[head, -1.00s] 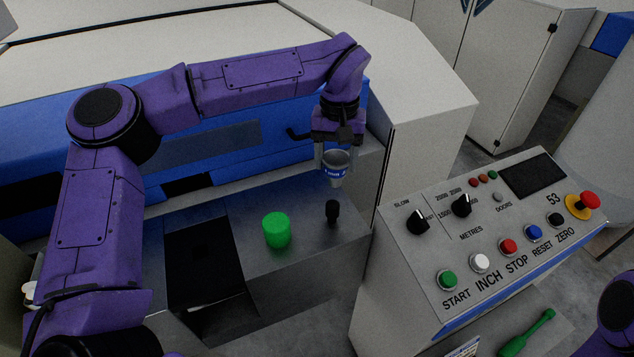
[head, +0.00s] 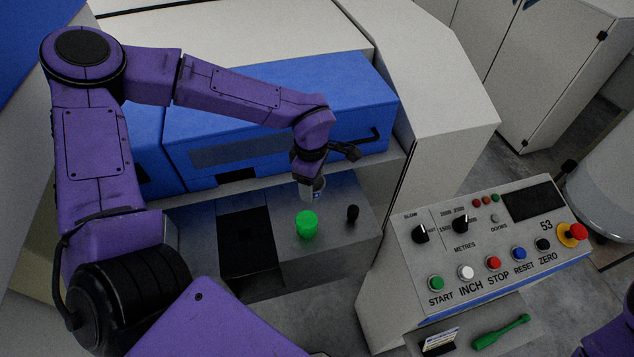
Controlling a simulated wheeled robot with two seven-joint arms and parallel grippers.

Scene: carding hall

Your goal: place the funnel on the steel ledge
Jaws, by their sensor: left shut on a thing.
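A gap under the funnel cannot be judged clearly. My right gripper is out of view; only a bit of purple arm shows at the lower right.
A dark opening (head: 245,240) lies to the left. The blue housing (head: 350,95) rises behind. A control panel (head: 490,245) stands at right, with a green tool (head: 500,332) below.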

